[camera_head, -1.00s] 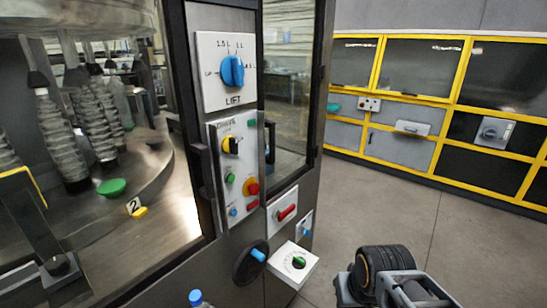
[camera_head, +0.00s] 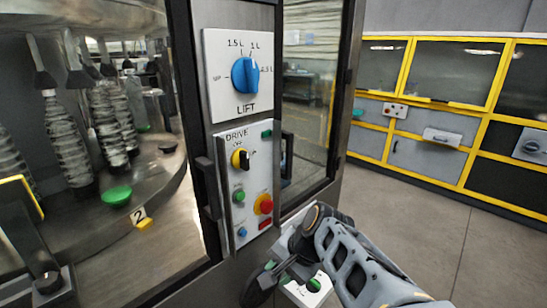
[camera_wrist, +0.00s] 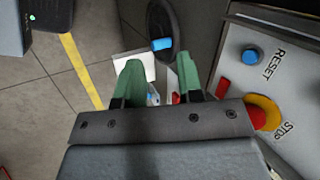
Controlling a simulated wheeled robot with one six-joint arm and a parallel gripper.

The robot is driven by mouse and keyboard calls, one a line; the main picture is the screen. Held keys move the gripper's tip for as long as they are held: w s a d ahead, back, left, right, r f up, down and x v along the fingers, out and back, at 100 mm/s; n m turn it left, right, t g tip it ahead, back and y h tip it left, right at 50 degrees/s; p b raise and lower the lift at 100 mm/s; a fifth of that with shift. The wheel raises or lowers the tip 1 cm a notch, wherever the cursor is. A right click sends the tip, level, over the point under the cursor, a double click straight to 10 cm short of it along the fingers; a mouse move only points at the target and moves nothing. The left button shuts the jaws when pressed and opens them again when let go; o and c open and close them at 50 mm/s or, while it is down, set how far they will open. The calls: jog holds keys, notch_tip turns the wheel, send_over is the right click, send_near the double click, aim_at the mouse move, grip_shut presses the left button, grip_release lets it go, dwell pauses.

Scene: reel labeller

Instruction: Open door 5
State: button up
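No number 5 shows on any door. A glass door (camera_head: 305,100) with a black vertical handle (camera_head: 287,157) is right of the control panel. Another black vertical handle (camera_head: 208,188) stands left of the panel, by the left glazed opening. My gripper (camera_wrist: 157,72) is open in the wrist view, its two green fingers apart with nothing held between them. In the head view my arm reaches in from the lower right, and the gripper end is low in front of the machine, below the right handle. Its fingertips are hard to make out there.
The lift dial (camera_head: 245,75) and drive panel (camera_head: 245,190) face me; the red stop button (camera_wrist: 263,112) is close right of the gripper. A black handwheel with a blue knob (camera_wrist: 161,44) is beyond the fingers. Yellow-framed cabinets (camera_head: 440,100) stand behind open floor (camera_head: 420,205).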

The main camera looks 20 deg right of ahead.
notch_tip(320, 180, up, 3)
jog(key=w+d+m+t+y, duration=0.2)
jog(key=w+m, duration=0.1)
jog(key=m, duration=0.2)
jog(key=m+t+y, duration=0.1)
jog(key=m+t, duration=0.9)
jog(key=m, duration=0.5)
send_near(291, 157)
jog(key=p+x, duration=0.1)
jog(key=x, duration=0.9)
jog(key=shift+w+a, duration=0.15)
jog(key=shift+w, duration=0.1)
jog(key=shift+c, duration=0.5)
grip_shut()
